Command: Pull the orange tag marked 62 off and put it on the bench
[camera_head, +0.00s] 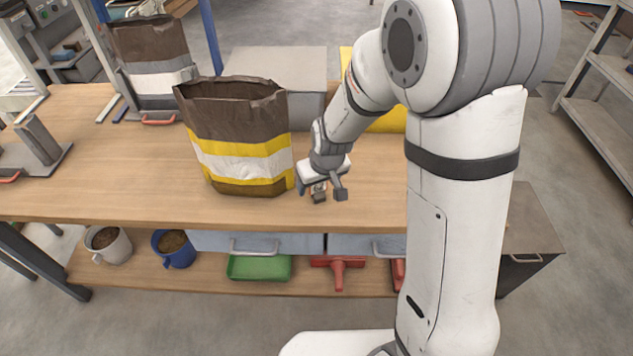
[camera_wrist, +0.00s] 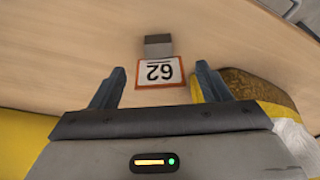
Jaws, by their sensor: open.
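The orange-bordered white tag marked 62 (camera_wrist: 158,72) shows upside down in the wrist view, next to a small grey block (camera_wrist: 158,46) on the wooden bench (camera_wrist: 80,52). Whether the tag is fixed to that block I cannot tell. My gripper (camera_wrist: 159,82) is open, with one finger on each side of the tag and visible space between fingers and tag. In the head view my gripper (camera_head: 330,195) is low over the bench (camera_head: 370,165), just right of the yellow-banded bag, and mostly covers the tag.
An open brown bag with yellow and white bands (camera_head: 240,140) stands close left of my gripper. A grey-banded bag (camera_head: 155,60) stands farther back left. A grey box (camera_head: 275,65) is behind.

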